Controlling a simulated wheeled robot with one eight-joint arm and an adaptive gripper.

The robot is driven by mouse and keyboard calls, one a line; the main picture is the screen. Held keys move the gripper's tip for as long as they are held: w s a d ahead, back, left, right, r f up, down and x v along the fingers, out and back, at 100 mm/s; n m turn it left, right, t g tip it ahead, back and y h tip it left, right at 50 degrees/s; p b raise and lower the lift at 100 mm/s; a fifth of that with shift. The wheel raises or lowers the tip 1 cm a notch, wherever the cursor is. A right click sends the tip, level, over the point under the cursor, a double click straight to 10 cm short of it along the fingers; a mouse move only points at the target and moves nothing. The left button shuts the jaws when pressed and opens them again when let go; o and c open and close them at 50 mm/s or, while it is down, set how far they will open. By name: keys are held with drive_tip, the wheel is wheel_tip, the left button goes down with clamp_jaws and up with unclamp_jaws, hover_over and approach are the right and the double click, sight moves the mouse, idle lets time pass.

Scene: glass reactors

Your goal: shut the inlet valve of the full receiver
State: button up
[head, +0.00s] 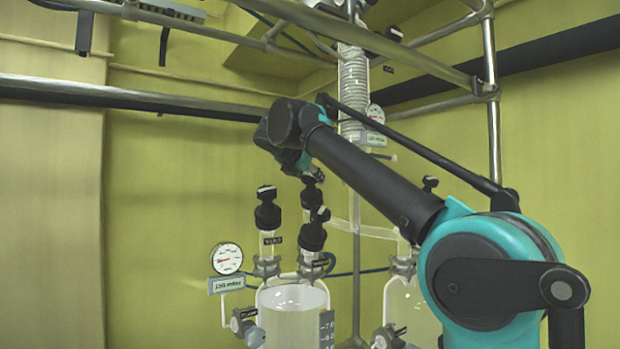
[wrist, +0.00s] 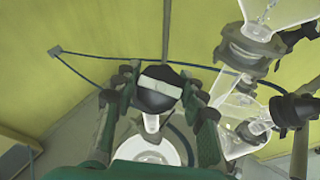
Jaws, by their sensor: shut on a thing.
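The full receiver (head: 290,318) is the left glass vessel in the head view, with clear liquid in it. Several black-knobbed valves stand on its top. The front-left one (head: 267,212) carries a vent label, and another (head: 313,236) stands at front right.
A second receiver (head: 408,312) stands to the right, partly behind my arm. A gauge (head: 227,258) with a pressure tag is left of the full receiver. A coiled condenser (head: 352,85) and metal frame pipes are above. Glass fittings (wrist: 243,120) are close on the right in the wrist view.

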drive_tip(key=m+g+h, duration=0.1)
drive_tip(key=m, duration=0.1)
drive_tip(key=m+g+h, duration=0.1)
drive_tip(key=m, duration=0.2)
drive_tip(key=shift+h, duration=0.4)
drive_tip(key=shift+f+m+g+h, duration=0.1)
drive_tip(key=shift+m+g+h, duration=0.15)
drive_tip(key=shift+m+g, duration=0.7)
drive_tip(key=shift+m+g+h, duration=0.25)
drive_tip(key=shift+m+g, duration=0.2)
drive_tip(key=shift+m, duration=0.9)
drive_tip(key=shift+s+m, duration=0.1)
drive_tip(key=shift+m, duration=0.2)
drive_tip(key=o, duration=1.2)
drive_tip(key=shift+c, duration=0.2)
drive_tip(key=shift+s+a+r, duration=0.2)
drive_tip(key=shift+a+r, duration=0.05)
drive_tip(key=s+a, duration=0.8)
drive_tip(key=a, duration=0.1)
drive_tip(key=shift+s, duration=0.15)
